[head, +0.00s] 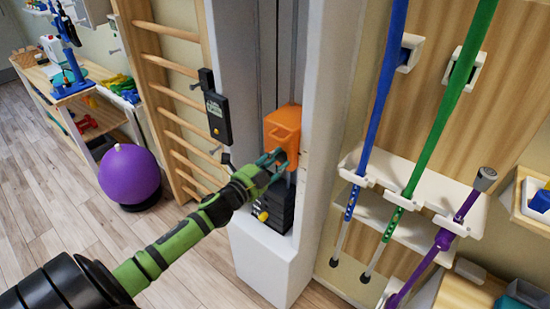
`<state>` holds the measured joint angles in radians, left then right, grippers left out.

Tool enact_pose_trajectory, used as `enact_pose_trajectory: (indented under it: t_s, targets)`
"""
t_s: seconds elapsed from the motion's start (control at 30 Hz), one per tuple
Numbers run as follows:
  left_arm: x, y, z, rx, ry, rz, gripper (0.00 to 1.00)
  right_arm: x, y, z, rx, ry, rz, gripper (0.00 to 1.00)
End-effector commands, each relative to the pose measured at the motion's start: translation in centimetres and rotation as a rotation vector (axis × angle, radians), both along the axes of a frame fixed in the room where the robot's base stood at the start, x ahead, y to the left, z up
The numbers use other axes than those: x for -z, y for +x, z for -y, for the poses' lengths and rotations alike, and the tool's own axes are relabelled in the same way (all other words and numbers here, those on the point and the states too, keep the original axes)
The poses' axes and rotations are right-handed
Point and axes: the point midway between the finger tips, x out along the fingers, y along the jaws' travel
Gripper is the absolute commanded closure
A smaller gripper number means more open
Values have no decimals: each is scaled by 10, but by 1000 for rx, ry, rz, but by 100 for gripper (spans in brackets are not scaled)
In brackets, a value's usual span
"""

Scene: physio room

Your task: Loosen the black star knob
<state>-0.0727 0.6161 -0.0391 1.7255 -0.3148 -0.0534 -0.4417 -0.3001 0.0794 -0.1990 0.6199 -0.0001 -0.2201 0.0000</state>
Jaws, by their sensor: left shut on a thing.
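My left arm comes in from the lower left and reaches the white column (273,268) in the middle of the head view. My left gripper (277,160) is at the lower front of an orange block (284,122) inside the column. Its fingers are shut on a small dark part there, which I take as the black star knob (281,157). The fingers hide most of the knob, so its shape and how far it is turned cannot be seen. My right gripper is out of view.
Black weight plates (275,209) with a yellow knob sit below the block. Blue (377,90), green (450,100) and purple (425,262) poles stand in a rack at right. Wooden wall bars (158,85) and a purple ball (129,174) are at left. The floor between is clear.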

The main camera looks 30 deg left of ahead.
Motion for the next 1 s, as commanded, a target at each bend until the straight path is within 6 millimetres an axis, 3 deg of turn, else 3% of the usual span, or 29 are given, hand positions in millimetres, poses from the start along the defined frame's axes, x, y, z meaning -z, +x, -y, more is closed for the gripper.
enact_pose_trajectory:
  t_s: [1.0]
  targets:
    - [-4,1,0,2,-964,-72,97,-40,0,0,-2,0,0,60]
